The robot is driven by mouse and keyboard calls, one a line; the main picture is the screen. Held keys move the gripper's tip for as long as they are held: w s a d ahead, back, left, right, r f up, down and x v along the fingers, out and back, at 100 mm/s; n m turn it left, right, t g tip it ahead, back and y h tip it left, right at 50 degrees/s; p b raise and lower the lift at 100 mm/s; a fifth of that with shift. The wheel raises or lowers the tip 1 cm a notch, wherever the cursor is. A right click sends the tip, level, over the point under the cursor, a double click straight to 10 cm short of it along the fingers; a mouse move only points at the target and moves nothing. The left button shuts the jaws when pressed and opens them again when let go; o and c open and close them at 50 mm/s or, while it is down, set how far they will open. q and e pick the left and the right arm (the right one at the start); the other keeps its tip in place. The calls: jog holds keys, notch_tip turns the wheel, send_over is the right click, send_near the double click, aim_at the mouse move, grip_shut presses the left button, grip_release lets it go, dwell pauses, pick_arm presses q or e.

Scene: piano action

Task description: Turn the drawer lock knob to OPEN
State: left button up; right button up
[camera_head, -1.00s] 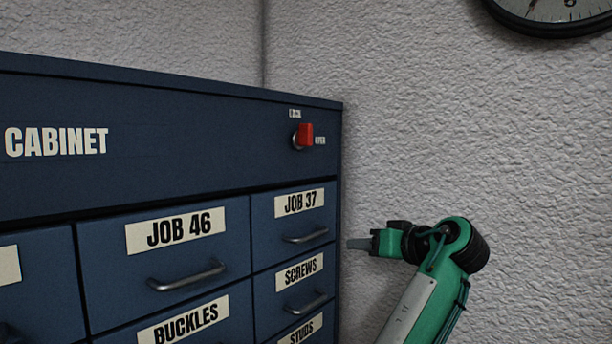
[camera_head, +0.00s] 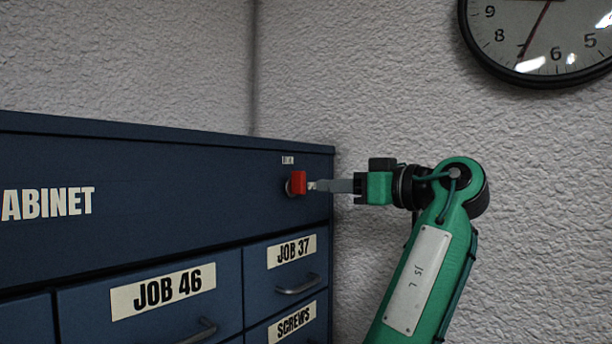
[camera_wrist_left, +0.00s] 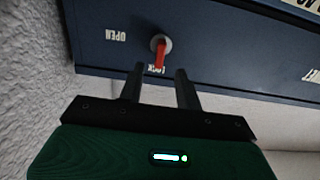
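The red lock knob (camera_head: 298,183) sits on a round metal base at the upper right of the blue cabinet front (camera_head: 200,185). It also shows in the left wrist view (camera_wrist_left: 159,54), its red bar pointing at the LOCK label, which is partly hidden. The OPEN label (camera_wrist_left: 102,34) appears upside down to the left there. In the head view my left gripper's fingers cover that label. My left gripper (camera_head: 314,185) is level with the knob, just off it. In the wrist view its fingers (camera_wrist_left: 160,69) are spread and empty, one on either side of the bar's end. My right gripper is in neither view.
Drawers labelled JOB 46 (camera_head: 150,293) and JOB 37 (camera_head: 291,250), with bar handles, lie below the knob. A textured wall (camera_head: 400,80) stands behind, with a round clock (camera_head: 540,35). Space right of the cabinet is free around my left arm.

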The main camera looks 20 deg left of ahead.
aim_at(304, 184)
pick_arm(q)
jog(key=p+x, duration=0.2)
jog(key=x, duration=0.4)
jog(key=shift+r, duration=0.15)
jog(key=shift+w+a+p, duration=0.2)
jog(key=shift+a+p, duration=0.1)
jog(key=shift+a, duration=0.35)
jog(key=shift+d, duration=0.1)
grip_shut()
